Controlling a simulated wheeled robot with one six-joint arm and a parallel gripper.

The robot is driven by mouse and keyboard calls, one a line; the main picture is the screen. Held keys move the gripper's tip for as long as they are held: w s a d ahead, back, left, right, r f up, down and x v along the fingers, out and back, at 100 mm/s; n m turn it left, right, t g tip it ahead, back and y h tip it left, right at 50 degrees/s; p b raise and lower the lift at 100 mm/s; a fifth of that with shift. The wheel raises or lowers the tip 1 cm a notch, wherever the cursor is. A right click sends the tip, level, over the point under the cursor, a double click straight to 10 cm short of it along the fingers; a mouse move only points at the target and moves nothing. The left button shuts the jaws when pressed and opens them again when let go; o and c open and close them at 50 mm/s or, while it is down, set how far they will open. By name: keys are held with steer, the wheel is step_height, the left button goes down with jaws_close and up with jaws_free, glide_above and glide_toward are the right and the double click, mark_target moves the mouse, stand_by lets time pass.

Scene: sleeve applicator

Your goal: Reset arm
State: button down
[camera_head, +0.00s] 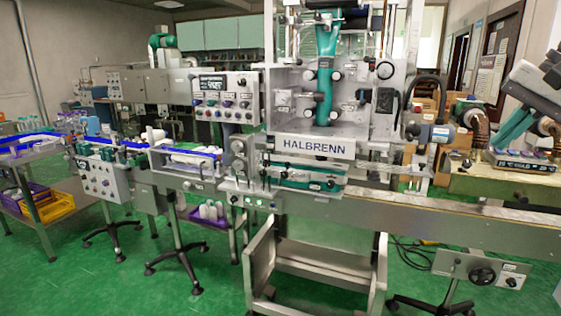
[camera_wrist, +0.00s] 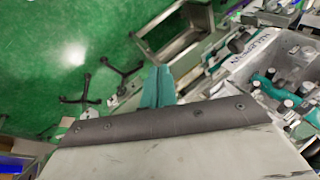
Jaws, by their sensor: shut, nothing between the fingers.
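My gripper (camera_wrist: 158,73) shows in the wrist view, with two teal fingers close together beyond a dark band on a broad grey housing. It is shut, and nothing shows between the fingers. It is in the air, with green floor and the front of the sleeve applicator beyond it. The applicator (camera_head: 317,147), marked HALBRENN, stands at the centre of the head view. It also shows tilted at the right of the wrist view (camera_wrist: 240,73). I cannot make out my gripper in the head view.
A conveyor (camera_head: 475,228) runs right from the applicator. A control box (camera_head: 226,95) stands left of it. Yellow bin (camera_head: 55,207) sits on a low shelf at left. Black star-foot stands (camera_head: 180,268) and cables (camera_head: 415,255) are on the floor. Open green floor (camera_head: 80,285) lies at front left.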

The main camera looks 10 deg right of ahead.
steer(key=s+a+f+n+g+h, duration=0.1)
steer(key=s+a+f+n, duration=0.3)
steer(key=s+a+f, duration=0.2)
steer(key=s+a+f+n+g+h, duration=0.1)
steer(key=s+a+f+n, duration=0.4)
steer(key=a+f, duration=0.6)
step_height(320, 180, down, 3)
steer(key=shift+s+a+g, duration=0.3)
steer(key=shift+s+g, duration=0.5)
steer(key=shift+s, duration=0.3)
